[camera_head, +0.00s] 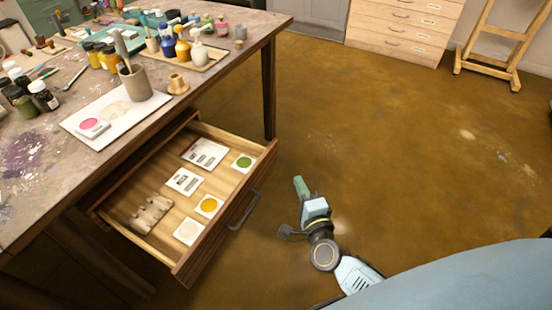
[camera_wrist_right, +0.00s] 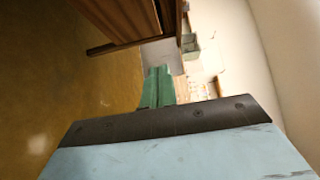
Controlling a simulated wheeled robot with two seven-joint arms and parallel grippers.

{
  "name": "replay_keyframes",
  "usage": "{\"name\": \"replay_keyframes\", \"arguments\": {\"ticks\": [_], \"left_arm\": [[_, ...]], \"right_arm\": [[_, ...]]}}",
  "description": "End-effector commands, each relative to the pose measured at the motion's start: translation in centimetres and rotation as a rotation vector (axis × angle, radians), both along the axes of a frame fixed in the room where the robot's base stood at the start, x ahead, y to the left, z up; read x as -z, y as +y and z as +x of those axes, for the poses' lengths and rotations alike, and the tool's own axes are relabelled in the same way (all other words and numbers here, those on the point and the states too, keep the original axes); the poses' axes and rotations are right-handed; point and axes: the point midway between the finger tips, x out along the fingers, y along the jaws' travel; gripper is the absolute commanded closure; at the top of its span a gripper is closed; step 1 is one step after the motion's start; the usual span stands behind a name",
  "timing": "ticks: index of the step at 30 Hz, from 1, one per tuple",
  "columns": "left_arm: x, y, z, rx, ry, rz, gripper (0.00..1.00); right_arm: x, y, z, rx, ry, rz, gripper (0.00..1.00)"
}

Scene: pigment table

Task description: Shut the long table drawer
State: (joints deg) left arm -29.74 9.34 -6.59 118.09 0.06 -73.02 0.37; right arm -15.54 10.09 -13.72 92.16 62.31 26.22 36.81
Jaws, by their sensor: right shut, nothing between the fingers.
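The long table drawer (camera_head: 227,214) is pulled well out from under the worktable (camera_head: 235,50) in the head view. It has a wooden front with a dark bar handle (camera_head: 244,210). Inside lie white cards with colour dots, labelled cards and a pale lumpy block. My right gripper (camera_head: 300,187) is shut and empty, with green fingers, to the right of the drawer front and apart from it. In the right wrist view the green fingers (camera_wrist_right: 158,88) point toward a wooden edge (camera_wrist_right: 135,45), probably the drawer or table. My left gripper is not in view.
The tabletop holds paint bottles, a grey cup with brushes (camera_head: 136,83) and a white sheet (camera_head: 78,123) near the edge above the drawer. A table leg (camera_head: 269,90) stands behind the drawer. The brown floor (camera_head: 400,140) to the right is clear. A cabinet (camera_head: 405,28) and an easel (camera_head: 490,65) stand at the back.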

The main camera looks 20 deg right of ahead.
Motion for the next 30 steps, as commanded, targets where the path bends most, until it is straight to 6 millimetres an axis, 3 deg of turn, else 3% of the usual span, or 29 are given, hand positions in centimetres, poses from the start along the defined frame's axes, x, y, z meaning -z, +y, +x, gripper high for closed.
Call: {"name": "replay_keyframes", "arguments": {"ticks": [12, 21, 30], "left_arm": [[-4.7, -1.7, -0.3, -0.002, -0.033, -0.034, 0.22], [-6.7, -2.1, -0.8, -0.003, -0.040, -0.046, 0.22], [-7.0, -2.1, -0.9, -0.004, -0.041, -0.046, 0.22]], "right_arm": [[0.0, -1.1, 8.7, 0.000, -0.004, -0.001, 1.00], [0.0, 1.3, 11.2, -0.002, -0.001, -0.002, 1.00], [0.0, 1.5, 11.4, -0.002, 0.000, -0.004, 1.00]]}}
